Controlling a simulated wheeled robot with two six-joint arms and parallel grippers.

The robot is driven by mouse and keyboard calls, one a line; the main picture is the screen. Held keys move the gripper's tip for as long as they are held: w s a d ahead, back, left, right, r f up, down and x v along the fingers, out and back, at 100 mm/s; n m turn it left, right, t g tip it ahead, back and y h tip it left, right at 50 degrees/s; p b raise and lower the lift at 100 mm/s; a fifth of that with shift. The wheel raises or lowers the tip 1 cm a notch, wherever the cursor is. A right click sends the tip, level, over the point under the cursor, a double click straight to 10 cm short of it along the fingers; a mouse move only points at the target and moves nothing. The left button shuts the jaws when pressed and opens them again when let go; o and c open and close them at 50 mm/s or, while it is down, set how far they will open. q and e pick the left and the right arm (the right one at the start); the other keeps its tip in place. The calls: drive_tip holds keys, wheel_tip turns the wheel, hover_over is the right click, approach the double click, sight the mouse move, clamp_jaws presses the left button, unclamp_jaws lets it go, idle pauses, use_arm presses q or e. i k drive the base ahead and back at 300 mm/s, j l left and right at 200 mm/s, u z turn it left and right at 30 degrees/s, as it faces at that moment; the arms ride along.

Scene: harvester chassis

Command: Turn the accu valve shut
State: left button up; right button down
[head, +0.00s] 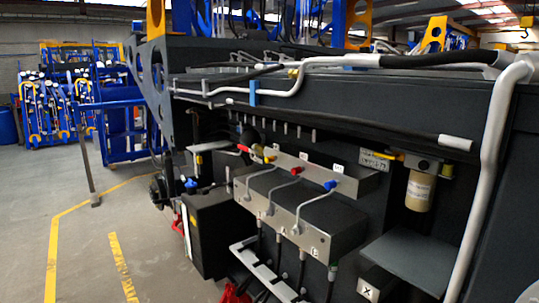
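I cannot read which valve is the accu valve. Neither of my grippers shows in the head view.
Grey pipes (478,190) run along the top and down the right of the chassis. A grey shelf plate (410,259) juts out at lower right. A black box (212,229) stands at left. Open floor (90,235) lies left, with blue racks (60,110) behind.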

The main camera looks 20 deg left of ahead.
sight(241, 147)
drive_tip(key=i+j+u, duration=0.15)
drive_tip(key=i+u, duration=0.75)
drive_tip(key=i+j+u, duration=0.2)
drive_tip(key=i, duration=0.35)
drive_tip(key=i+u, duration=0.15)
drive_tip(key=i, duration=0.35)
